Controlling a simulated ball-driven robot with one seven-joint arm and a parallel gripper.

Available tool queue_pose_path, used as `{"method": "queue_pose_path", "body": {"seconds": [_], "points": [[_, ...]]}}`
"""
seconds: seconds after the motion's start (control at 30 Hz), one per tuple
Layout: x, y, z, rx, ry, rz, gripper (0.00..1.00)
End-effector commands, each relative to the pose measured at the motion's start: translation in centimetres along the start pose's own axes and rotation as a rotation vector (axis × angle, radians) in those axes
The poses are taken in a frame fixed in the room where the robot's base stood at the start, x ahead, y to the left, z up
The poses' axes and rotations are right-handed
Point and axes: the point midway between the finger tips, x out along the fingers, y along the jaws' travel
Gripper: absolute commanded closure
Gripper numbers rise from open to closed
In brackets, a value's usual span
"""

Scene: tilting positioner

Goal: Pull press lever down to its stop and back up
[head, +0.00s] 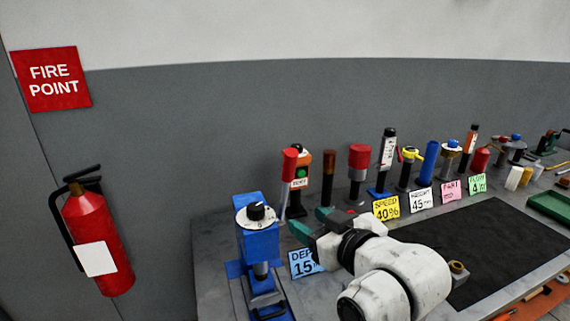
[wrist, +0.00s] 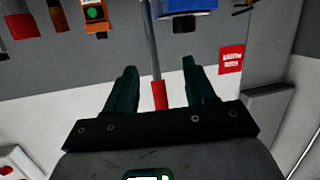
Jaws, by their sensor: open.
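The blue press (head: 256,243) stands at the left end of the bench, with a white dial and black knob on top. Its lever is a grey rod with a red grip (head: 289,165), pointing up to the right of the press. In the wrist view the red grip (wrist: 159,95) appears between my two dark green fingers, its end cut off by the gripper body. My gripper (head: 309,223) is open, right of the press and lower in the picture than the grip. Fingers and grip show no clear contact; the depth between them cannot be told. The blue press (wrist: 188,5) is partly cut off in the wrist view.
An orange button box (head: 301,170) stands close behind the lever. Several tools and label cards, such as the yellow speed card (head: 386,208), line the bench to the right. A fire extinguisher (head: 98,235) hangs at left.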

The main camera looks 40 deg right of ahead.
Motion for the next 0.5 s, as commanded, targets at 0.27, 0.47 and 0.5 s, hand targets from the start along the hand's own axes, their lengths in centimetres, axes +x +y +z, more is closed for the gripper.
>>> {"method": "queue_pose_path", "body": {"seconds": [0.27,0.47,0.5], "points": [[-1.0,1.3,-7.7,0.012,0.236,0.035,0.45],[1.1,1.4,-8.4,0.014,0.237,0.035,0.45],[1.8,1.4,-8.6,0.015,0.237,0.035,0.45]]}}
